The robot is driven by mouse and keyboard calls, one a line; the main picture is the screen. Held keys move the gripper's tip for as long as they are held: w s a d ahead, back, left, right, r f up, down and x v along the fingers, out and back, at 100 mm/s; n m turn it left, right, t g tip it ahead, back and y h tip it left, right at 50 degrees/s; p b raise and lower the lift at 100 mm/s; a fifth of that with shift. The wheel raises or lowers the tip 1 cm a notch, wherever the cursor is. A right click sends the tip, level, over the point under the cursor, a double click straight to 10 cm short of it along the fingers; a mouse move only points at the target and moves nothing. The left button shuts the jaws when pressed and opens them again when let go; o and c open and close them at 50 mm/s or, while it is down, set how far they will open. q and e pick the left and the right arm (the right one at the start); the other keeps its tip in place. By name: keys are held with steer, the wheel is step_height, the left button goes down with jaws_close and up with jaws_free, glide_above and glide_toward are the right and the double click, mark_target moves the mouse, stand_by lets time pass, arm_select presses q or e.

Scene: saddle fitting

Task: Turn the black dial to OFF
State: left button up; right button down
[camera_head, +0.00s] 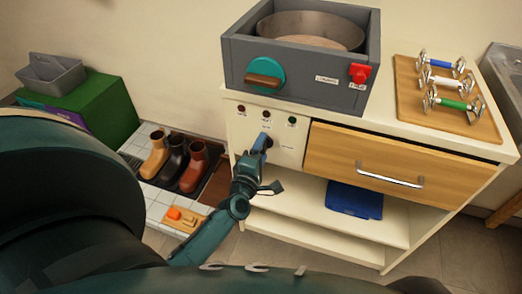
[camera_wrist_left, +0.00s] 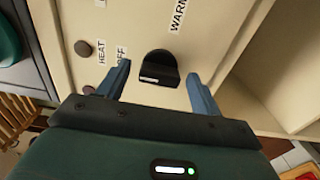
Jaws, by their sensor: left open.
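The black dial (camera_wrist_left: 160,68) is on the cream cabinet front in the left wrist view, with a white mark on its near face. Printed labels HEAT, OFF (camera_wrist_left: 121,56) and WARM (camera_wrist_left: 179,16) stand around it. I cannot tell for sure which label the dial points to. My left gripper (camera_wrist_left: 160,84) is open, its two blue fingers on either side of the dial with gaps showing. In the head view my left gripper (camera_head: 264,143) is at the cabinet's control panel and mostly hides the dial. My right gripper is not in view.
Small round indicators (camera_head: 266,114) sit above the dial. A grey box with a teal knob (camera_head: 265,76) and a red switch (camera_head: 360,73) stands on top. A wooden drawer (camera_head: 390,170) is right of the panel, with an open shelf below. Boots (camera_head: 174,160) stand at left.

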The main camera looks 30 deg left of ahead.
arm_select(q)
steer(key=shift+s, duration=0.1)
steer(key=v, duration=1.3)
steer(key=shift+d+r, duration=0.1)
steer(key=shift+d, duration=0.05)
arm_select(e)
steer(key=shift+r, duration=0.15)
arm_select(q)
steer(key=s+d+r+m+g+h+p, duration=0.3)
steer(key=d+m+p, duration=0.3)
steer(key=m, duration=0.6)
steer(key=s+d+r+m+g+h+p, duration=0.3)
steer(key=m+p, duration=0.5)
steer(key=m, duration=0.3)
steer(key=d+r+g+h, duration=0.1)
steer(key=d+r, duration=0.1)
steer(key=d, duration=0.1)
steer(key=shift+s+d+r+m+p, duration=0.25)
steer(key=shift+s+d+m+p, duration=0.05)
steer(key=shift+d+m+p, duration=0.1)
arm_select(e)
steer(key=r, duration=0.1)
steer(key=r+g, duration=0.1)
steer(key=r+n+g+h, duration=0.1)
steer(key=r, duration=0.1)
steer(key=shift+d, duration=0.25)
arm_select(q)
steer(key=shift+c, duration=0.5)
